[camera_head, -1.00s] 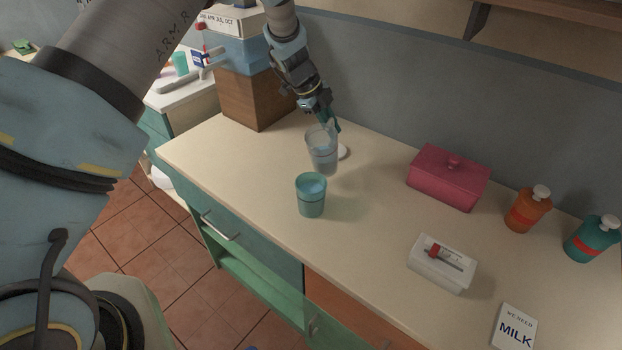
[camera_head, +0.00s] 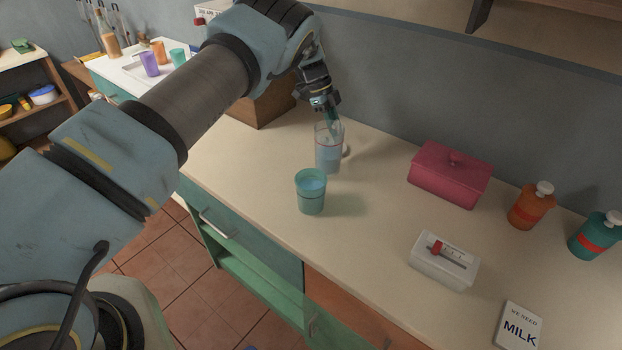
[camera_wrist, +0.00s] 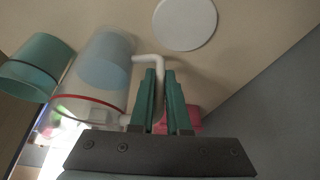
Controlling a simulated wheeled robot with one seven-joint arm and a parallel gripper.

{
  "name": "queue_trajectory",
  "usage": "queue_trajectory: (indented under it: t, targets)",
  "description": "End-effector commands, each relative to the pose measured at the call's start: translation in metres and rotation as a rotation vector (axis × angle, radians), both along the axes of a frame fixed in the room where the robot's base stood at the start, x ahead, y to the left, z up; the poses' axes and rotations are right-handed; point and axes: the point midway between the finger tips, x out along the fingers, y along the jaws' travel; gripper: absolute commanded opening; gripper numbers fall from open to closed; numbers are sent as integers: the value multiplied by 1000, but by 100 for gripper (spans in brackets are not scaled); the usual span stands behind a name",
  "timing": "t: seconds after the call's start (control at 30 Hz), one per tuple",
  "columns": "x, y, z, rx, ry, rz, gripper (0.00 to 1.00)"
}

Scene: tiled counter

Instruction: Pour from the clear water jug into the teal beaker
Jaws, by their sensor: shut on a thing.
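The clear water jug (camera_head: 328,150) is upright behind the teal beaker, with bluish water in its lower part and a red line around it near the top. My gripper (camera_head: 331,113) is at its far side. In the wrist view, the green fingers of my gripper (camera_wrist: 160,101) are shut on the white handle of the jug (camera_wrist: 98,72). The teal beaker (camera_head: 311,199) stands upright on the counter with light blue liquid inside. It also shows at the left of the wrist view (camera_wrist: 35,66). Whether the jug's base touches the counter is unclear.
A white disc (camera_wrist: 185,22) lies on the counter (camera_head: 255,185) near the jug. To the right are a pink lidded box (camera_head: 449,178), a white box with a red-marked top (camera_head: 443,262), orange (camera_head: 529,207) and teal (camera_head: 594,238) bottles and a milk note (camera_head: 519,327).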

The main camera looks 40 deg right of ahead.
Motion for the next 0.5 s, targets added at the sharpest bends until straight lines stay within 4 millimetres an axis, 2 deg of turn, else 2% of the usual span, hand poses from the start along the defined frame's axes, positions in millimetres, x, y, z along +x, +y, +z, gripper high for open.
queue_trajectory:
  t: [0.5]
  targets:
    - [0,-1,47,-3,-2,-1,0]
